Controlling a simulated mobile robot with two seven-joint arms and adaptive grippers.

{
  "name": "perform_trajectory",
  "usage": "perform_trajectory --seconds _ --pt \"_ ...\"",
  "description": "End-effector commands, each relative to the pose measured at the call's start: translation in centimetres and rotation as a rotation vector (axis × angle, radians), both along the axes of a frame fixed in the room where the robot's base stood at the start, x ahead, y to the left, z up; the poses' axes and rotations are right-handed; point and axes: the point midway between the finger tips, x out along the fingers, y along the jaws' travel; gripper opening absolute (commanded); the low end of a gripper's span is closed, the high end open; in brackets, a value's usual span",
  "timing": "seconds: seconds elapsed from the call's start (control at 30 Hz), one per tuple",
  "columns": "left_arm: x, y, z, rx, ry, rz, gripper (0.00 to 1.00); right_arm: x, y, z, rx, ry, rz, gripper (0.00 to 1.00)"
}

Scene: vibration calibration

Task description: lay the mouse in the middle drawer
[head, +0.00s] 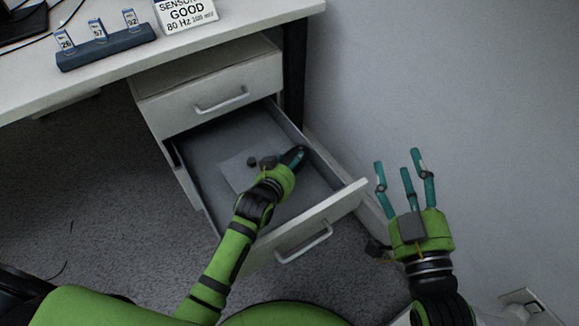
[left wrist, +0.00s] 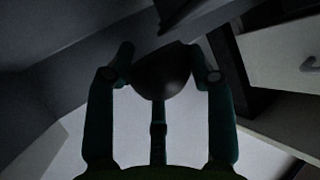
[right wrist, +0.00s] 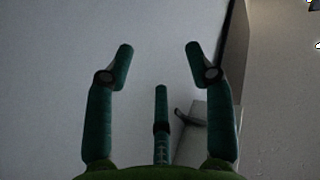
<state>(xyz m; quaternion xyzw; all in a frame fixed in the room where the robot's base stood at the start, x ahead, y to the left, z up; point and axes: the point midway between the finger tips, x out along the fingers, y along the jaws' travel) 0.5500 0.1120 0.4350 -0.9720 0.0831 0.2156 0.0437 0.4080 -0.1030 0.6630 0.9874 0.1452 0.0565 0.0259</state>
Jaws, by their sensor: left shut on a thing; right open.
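The mouse (left wrist: 160,75) is a dark rounded shape between the fingers in the left wrist view. My left gripper (head: 291,158) is shut on it, inside the outline of the open drawer (head: 205,150) in the head view. The hand hides most of the mouse there, and I cannot tell whether it touches the drawer floor. The open drawer is pulled out below a closed top drawer (head: 180,105). My right gripper (head: 405,170) is open and empty, to the right of the drawer and in front of the wall.
A pale sheet (head: 233,172) lies on the drawer floor. The white desk (head: 110,85) above carries a blue rack (head: 105,48) with numbered pieces and a sign (head: 185,12). The wall (head: 450,80) bounds the right side.

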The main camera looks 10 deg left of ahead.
Motion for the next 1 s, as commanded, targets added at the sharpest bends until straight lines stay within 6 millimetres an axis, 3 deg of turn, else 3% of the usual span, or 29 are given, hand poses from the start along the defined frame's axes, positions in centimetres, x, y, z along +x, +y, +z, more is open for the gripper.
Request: perform_trajectory --seconds 0.23,0.77,0.8,0.83,0.87,1.0 --pt "-0.1 -0.1 -0.6 0.0 -0.001 0.0 0.14 -1.2 1.0 3.9 0.057 -0.206 0.037 0.54" --pt "-0.1 -0.1 -1.0 0.0 -0.002 0.0 0.14 -1.5 1.1 4.8 0.069 -0.249 0.044 0.54" --pt "-0.1 -0.1 -1.0 0.0 -0.001 0.0 0.62 -1.6 1.1 4.9 0.07 -0.254 0.045 0.54" --pt "-0.1 -0.1 -1.0 0.0 -0.001 0.0 0.74 -1.6 1.1 4.9 0.07 -0.254 0.045 0.54" --pt "-0.1 -0.1 -1.0 0.0 -0.001 0.0 0.79 -1.6 1.1 4.9 0.07 -0.254 0.045 0.54" --pt "-0.1 -0.1 -1.0 0.0 -0.001 0.0 0.79 -1.6 1.1 4.9 0.07 -0.253 0.044 0.54"
